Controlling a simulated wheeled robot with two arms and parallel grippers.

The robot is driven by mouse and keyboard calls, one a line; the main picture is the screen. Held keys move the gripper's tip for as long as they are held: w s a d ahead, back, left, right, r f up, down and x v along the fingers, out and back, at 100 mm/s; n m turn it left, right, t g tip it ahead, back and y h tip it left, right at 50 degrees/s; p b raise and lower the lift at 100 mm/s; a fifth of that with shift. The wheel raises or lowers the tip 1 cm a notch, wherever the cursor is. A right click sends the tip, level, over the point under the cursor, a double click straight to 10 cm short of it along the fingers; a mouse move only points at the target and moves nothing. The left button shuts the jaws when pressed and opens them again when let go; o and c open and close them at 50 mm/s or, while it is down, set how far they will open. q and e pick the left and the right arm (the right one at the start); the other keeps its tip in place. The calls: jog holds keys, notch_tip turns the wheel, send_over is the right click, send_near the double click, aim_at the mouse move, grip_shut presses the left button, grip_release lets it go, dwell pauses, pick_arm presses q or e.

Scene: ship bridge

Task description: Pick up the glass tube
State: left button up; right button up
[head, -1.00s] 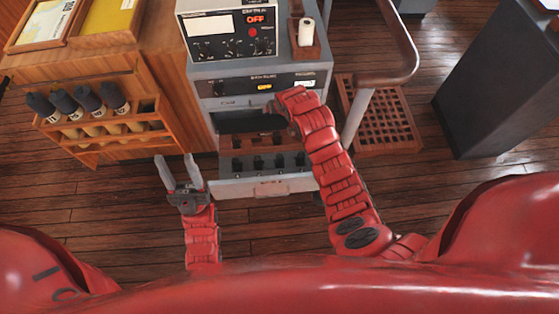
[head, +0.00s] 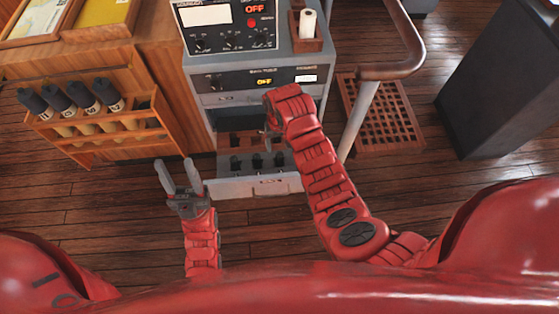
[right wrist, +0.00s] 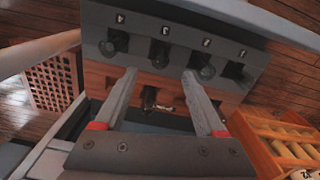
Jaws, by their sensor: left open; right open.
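A small clear, shiny piece (right wrist: 152,100), which looks like the glass tube, sits in a hole of the wooden rack (right wrist: 180,94) in the right wrist view; it is too small to make out fully. My right gripper (right wrist: 160,74) is open, its two fingers reaching over the rack on either side of this piece, with a gap to each. In the head view the right gripper (head: 268,138) is mostly hidden by its own wrist, over the pulled-out drawer (head: 258,186). My left gripper (head: 178,172) is open and empty, left of the drawer.
The grey console (head: 265,60) rises behind. A wooden holder (head: 95,125) with several dark-capped bottles is at left. A handrail (head: 365,110) and a dark pedestal (head: 500,85) are at right.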

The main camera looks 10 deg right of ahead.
aim_at(280, 153)
jog(key=shift+s+f, duration=0.1)
jog(key=shift+f, duration=0.6)
jog(key=f+p, duration=0.2)
jog(key=shift+s+f, duration=0.2)
jog(key=shift+f, duration=0.2)
jog(key=shift+w+f, duration=0.1)
jog(key=shift+f, duration=1.1)
grip_shut()
